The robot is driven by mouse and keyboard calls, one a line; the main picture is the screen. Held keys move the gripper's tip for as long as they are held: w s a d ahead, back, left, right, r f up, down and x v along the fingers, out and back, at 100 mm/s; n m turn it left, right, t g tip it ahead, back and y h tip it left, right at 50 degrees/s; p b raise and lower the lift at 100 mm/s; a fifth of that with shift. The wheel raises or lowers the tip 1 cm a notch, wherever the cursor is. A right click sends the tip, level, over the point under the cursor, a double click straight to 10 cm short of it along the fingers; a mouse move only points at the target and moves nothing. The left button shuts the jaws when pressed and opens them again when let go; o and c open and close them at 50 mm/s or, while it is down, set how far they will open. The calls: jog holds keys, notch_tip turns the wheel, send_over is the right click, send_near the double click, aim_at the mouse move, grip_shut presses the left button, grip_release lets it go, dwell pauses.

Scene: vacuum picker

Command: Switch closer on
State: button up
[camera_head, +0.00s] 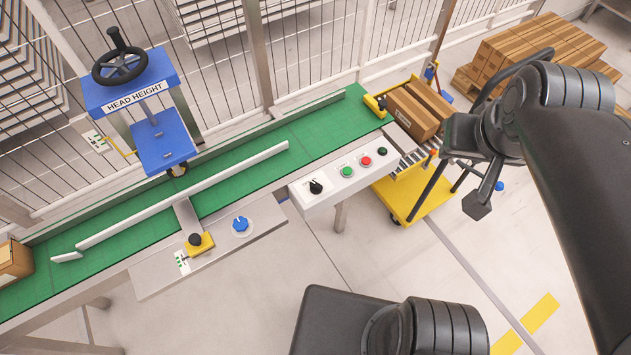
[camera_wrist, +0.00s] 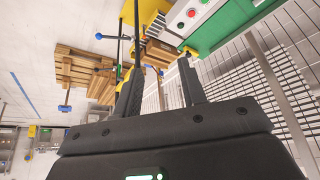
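A pale control panel (camera_head: 335,182) sits along the front edge of the green conveyor in the head view. It carries a black rotary knob (camera_head: 316,187) at its left end, a green button (camera_head: 347,171), a red button (camera_head: 366,161) and a dark button (camera_head: 382,151). Their labels are too small to read.
The green conveyor (camera_head: 240,190) runs behind the panel, with a blue handwheel stand (camera_head: 165,145) beyond. A blue dial (camera_head: 241,225) and yellow clamp (camera_head: 200,243) are left of the panel. A yellow cart (camera_head: 405,205) and cartons (camera_head: 412,115) stand at its right end. Floor in front is clear.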

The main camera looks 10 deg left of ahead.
jog(key=w+a+f+n+g, duration=0.3)
jog(key=w+a+n, duration=0.1)
jog(key=w+a, duration=0.35)
jog(key=n+g+h, duration=0.2)
jog(key=n+g, duration=0.1)
jog(key=n, duration=0.3)
send_over(316, 184)
jog(key=w+d, duration=0.3)
jog(key=d, duration=0.1)
notch_tip(316, 184, down, 14)
jog(key=s+a+f+n+g+h, duration=0.1)
jog(key=a+f+n+h, duration=0.15)
jog(key=a+f, duration=0.75)
jog(key=shift+n, duration=0.25)
jog(key=x, duration=0.8)
jog(key=d+x, duration=0.1)
jog(key=x, duration=0.3)
jog(key=shift+c, duration=0.2)
grip_shut()
